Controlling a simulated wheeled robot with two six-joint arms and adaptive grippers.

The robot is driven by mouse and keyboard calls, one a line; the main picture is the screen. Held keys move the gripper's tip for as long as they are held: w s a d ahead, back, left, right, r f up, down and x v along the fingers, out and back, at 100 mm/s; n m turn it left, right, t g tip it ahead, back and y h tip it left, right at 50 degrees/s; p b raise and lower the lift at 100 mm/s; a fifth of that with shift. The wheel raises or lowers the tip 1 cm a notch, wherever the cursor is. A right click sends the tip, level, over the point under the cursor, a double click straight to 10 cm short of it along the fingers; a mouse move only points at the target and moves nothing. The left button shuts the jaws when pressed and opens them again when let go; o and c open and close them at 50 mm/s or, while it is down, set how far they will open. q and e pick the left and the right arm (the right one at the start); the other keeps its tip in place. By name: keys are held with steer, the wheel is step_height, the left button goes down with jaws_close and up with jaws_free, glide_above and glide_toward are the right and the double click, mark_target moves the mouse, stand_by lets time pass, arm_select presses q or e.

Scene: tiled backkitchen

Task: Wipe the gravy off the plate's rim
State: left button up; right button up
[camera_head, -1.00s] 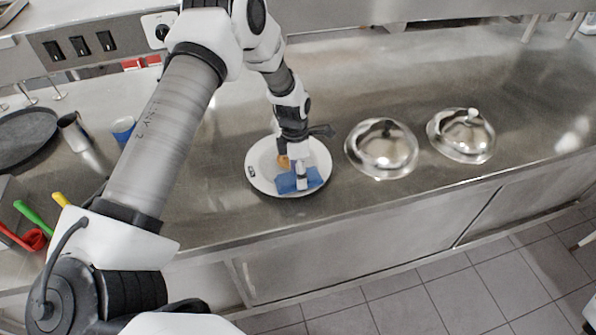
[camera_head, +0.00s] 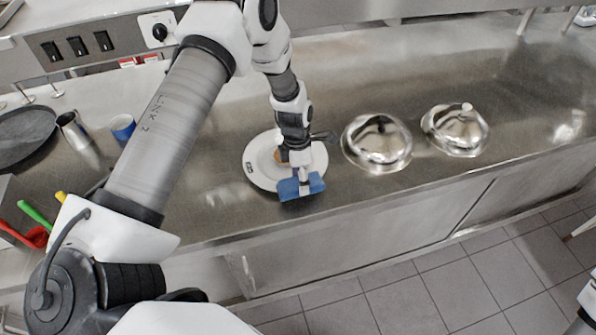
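The white plate (camera_head: 258,172) lies on the steel counter. Brown food (camera_head: 281,156) shows near its middle, partly behind my gripper. My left gripper (camera_head: 303,180) points down over the plate's front right edge and is shut on a blue cloth (camera_head: 289,190). The cloth lies across the front rim and hangs past it toward the counter's front. I cannot make out gravy on the rim; the cloth and gripper hide part of it. At the lower right corner a piece of my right arm shows, but its gripper is not in view.
Two shiny domed lids (camera_head: 377,143) and (camera_head: 456,129) stand right of the plate. A blue cup (camera_head: 123,128), a steel jug (camera_head: 72,129), a dark pan (camera_head: 25,135) and colored-handled utensils (camera_head: 34,214) are at left. The counter in front of the lids is clear.

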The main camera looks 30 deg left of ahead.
arm_select(q)
steer(key=shift+w+a+f, duration=0.35)
steer(key=shift+w+a, duration=0.25)
steer(key=shift+a, duration=0.2)
steer(key=shift+w+a+f, duration=0.2)
steer(key=shift+w+a, duration=0.25)
steer(key=shift+a, duration=0.2)
steer(key=shift+r+p, duration=0.15)
steer(key=shift+p, duration=0.15)
steer(key=r, duration=0.1)
steer(key=r+p, duration=0.1)
steer(key=p, duration=0.1)
steer(key=shift+w+a+r, duration=0.25)
steer(key=shift+r, duration=0.15)
steer(key=r, duration=0.2)
steer(key=shift+w+a+r, duration=0.1)
steer(key=shift+a+r, duration=0.1)
steer(key=shift+r, duration=0.2)
